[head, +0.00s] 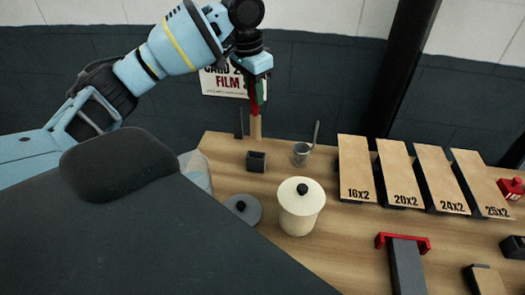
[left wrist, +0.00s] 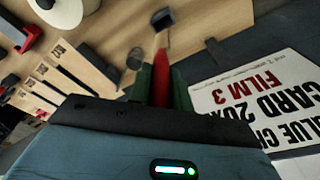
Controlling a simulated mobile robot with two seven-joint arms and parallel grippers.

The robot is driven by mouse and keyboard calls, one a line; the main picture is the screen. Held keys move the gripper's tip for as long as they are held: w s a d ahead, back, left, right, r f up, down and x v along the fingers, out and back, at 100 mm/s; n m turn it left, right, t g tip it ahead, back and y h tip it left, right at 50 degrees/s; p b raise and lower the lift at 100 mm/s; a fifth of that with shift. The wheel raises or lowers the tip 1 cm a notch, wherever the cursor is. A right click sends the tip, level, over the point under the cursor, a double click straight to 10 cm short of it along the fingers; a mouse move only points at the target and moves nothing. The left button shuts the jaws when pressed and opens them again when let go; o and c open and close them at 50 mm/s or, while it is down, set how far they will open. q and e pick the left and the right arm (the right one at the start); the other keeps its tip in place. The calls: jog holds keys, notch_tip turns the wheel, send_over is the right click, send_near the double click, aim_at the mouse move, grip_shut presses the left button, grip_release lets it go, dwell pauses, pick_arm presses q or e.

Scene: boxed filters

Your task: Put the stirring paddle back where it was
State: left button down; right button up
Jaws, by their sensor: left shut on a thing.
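My left gripper (head: 257,92) is shut on the stirring paddle, near the back edge of the table. The paddle has a red grip part and a pale wooden part (head: 255,126) that hangs upright below the fingers. In the left wrist view the red part of the paddle (left wrist: 161,82) sits between the green-black fingers. The wooden end appears just above or behind a small dark open holder (head: 257,161); I cannot tell whether they touch. My right gripper is not in view.
A glass cup (head: 301,154) with a thin stick stands right of the holder. A cream lidded pot (head: 300,207) and a round grey lid (head: 243,209) are nearer. Several labelled boards (head: 355,165) fill the right side. A sign (head: 222,84) is behind the gripper.

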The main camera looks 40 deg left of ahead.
aim_at(254, 123)
pick_arm(q)
jog(key=shift+s+f, duration=0.2)
jog(key=shift+f, duration=0.3)
jog(key=shift+w+f, duration=0.15)
jog(key=shift+f, duration=5.1)
jog(key=c, duration=1.3)
grip_release()
jog(key=r, duration=0.4)
jog(key=s+r, duration=0.1)
jog(key=r, duration=0.7)
jog(key=shift+s+a+r, duration=0.1)
jog(key=shift+s+a, duration=0.1)
